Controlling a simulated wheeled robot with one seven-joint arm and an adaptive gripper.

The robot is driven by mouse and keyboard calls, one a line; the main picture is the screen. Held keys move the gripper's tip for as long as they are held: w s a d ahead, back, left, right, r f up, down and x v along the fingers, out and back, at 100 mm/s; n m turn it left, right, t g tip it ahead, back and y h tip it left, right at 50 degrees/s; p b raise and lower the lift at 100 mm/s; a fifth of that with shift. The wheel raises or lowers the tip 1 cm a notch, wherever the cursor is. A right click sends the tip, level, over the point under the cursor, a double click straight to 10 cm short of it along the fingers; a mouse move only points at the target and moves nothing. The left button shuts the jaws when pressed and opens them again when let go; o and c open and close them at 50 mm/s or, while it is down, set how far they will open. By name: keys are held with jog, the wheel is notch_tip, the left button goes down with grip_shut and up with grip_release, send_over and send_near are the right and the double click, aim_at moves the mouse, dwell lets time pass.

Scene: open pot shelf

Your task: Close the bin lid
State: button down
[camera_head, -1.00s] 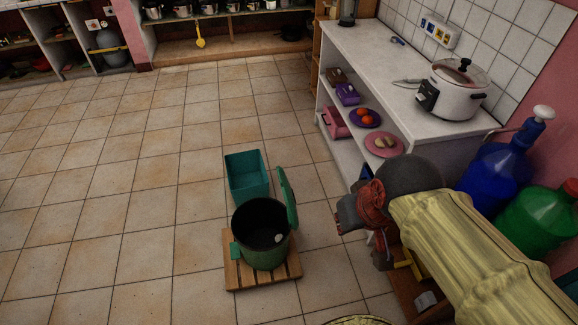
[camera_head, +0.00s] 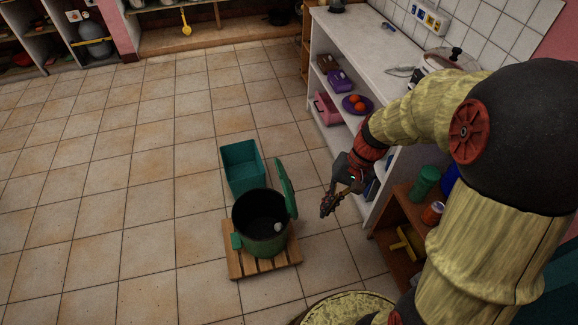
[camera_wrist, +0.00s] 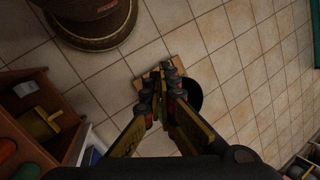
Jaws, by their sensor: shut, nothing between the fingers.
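The green round bin (camera_head: 262,228) stands on a slatted wooden pallet (camera_head: 240,262) on the tiled floor. Its green lid (camera_head: 287,188) is open and stands upright at the bin's right rim. A small pale object (camera_head: 278,227) shows inside the dark bin. My gripper (camera_head: 327,210) is shut and empty, to the right of the lid and apart from it. In the wrist view my gripper (camera_wrist: 172,68) points down at the floor and hides most of the bin, whose dark opening (camera_wrist: 199,92) shows beside the fingers.
A teal rectangular tub (camera_head: 243,170) stands just behind the bin. A white shelf counter (camera_head: 366,40) and a brown wooden shelf (camera_head: 385,235) are on the right. A round yellowish object (camera_head: 345,308) is at the front. The floor left of the bin is clear.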

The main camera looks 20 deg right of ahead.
jog(key=w+f+m+t+y+p, duration=0.35)
jog(key=w+f+y, duration=0.45)
jog(key=w+f, duration=0.5)
jog(key=w+d+f+t, duration=0.6)
jog(key=w+d+t, duration=0.25)
jog(key=w, duration=0.25)
jog(key=b, duration=0.2)
send_near(278, 165)
jog(key=w, duration=0.2)
jog(key=a, duration=0.3)
jog(key=shift+w+a+n+t+h+b, duration=0.25)
jog(key=shift+a+n+t+h+b, duration=0.1)
jog(key=shift+a+t+h+b, duration=0.05)
